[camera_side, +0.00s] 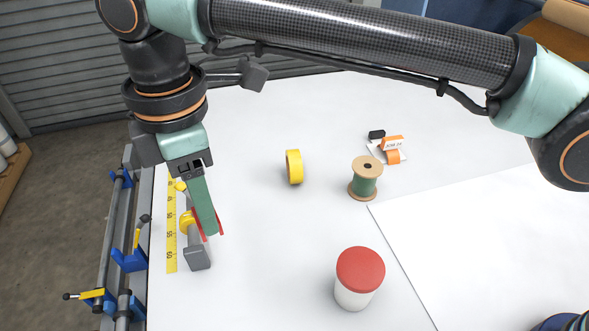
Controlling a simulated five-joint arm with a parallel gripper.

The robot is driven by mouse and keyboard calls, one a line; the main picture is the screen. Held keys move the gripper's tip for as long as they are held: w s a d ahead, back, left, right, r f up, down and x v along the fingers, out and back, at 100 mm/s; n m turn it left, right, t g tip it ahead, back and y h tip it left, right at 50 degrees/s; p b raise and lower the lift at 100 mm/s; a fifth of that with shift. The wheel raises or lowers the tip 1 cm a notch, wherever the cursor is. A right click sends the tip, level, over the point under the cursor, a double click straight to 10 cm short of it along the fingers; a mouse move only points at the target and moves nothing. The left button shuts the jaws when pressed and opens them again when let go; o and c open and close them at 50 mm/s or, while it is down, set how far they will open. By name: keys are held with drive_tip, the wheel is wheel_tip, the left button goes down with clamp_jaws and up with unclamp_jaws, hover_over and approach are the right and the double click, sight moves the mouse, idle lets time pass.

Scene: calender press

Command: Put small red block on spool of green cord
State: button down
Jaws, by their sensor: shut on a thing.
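My gripper (208,228) points down at the left of the white table and is shut on the small red block (220,224). Only thin red edges of the block show on either side of the green finger, which hides the rest. The spool of green cord (364,187) stands upright to the right, with pale wooden flanges and a hole in its top. Its top is bare. My gripper is well apart from it. I cannot tell how high the block is above the table.
A white jar with a red lid (360,268) stands at the front. A yellow tape roll (293,168) stands left of the spool. An orange labelled item (393,150) and a small black piece (376,134) lie behind it. A yellow ruler (171,230) lies along the left edge.

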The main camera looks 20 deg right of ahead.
drive_tip(key=w+d+r+m, duration=0.1)
drive_tip(key=w+d+r, duration=0.1)
drive_tip(key=w+d, duration=0.45)
drive_tip(key=w+d+r, duration=0.3)
drive_tip(key=w+d, duration=0.2)
drive_tip(key=d, duration=0.2)
drive_tip(key=m, duration=0.1)
hover_over(368, 166)
wheel_tip(368, 166, down, 17)
drive_tip(key=shift+r, duration=0.2)
drive_tip(key=shift+c, duration=1.7)
unclamp_jaws()
drive_tip(key=shift+f, duration=0.1)
